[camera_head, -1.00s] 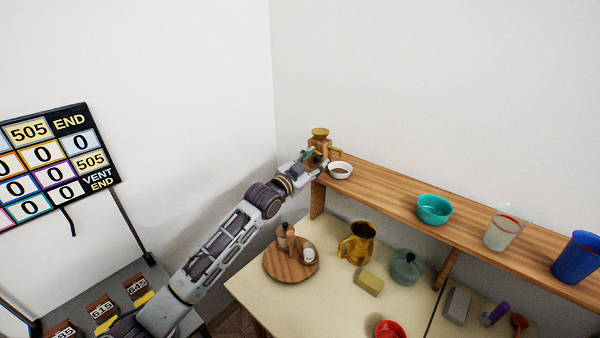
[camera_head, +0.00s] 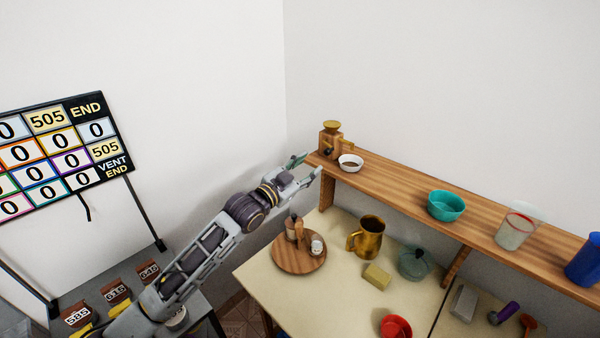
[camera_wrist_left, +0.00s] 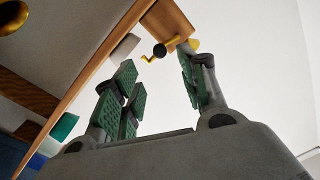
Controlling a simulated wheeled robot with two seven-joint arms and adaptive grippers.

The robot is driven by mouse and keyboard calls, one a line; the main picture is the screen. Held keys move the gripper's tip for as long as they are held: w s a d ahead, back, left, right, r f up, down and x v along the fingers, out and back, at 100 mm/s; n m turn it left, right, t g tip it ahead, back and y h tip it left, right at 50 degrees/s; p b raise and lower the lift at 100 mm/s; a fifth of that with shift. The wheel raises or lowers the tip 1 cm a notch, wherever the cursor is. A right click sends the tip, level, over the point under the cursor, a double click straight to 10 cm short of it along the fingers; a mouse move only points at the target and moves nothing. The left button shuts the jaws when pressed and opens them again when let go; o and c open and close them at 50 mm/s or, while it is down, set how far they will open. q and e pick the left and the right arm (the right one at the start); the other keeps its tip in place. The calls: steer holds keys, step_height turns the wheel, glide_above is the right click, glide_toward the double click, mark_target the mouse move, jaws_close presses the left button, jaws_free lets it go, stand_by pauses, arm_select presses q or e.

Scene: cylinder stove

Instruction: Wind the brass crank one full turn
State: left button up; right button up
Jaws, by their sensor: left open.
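A wooden grinder (camera_head: 329,141) with a brass cup on top stands at the left end of the wall shelf. In the head view the crank is too small to make out clearly. My left gripper (camera_head: 309,165) is open and empty, in front of and below the grinder, apart from it. In the left wrist view the crank appears beyond the gap between the green-padded fingers (camera_wrist_left: 158,85). My right gripper is not in view.
A white bowl (camera_head: 350,163) with brown contents sits close beside the grinder on the shelf (camera_head: 395,186). A teal bowl (camera_head: 445,204) and cups stand farther right. A round wooden board (camera_head: 299,259) and brass jug (camera_head: 370,238) are on the table below.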

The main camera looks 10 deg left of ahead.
arm_select(q)
steer(key=shift+v, duration=1.25)
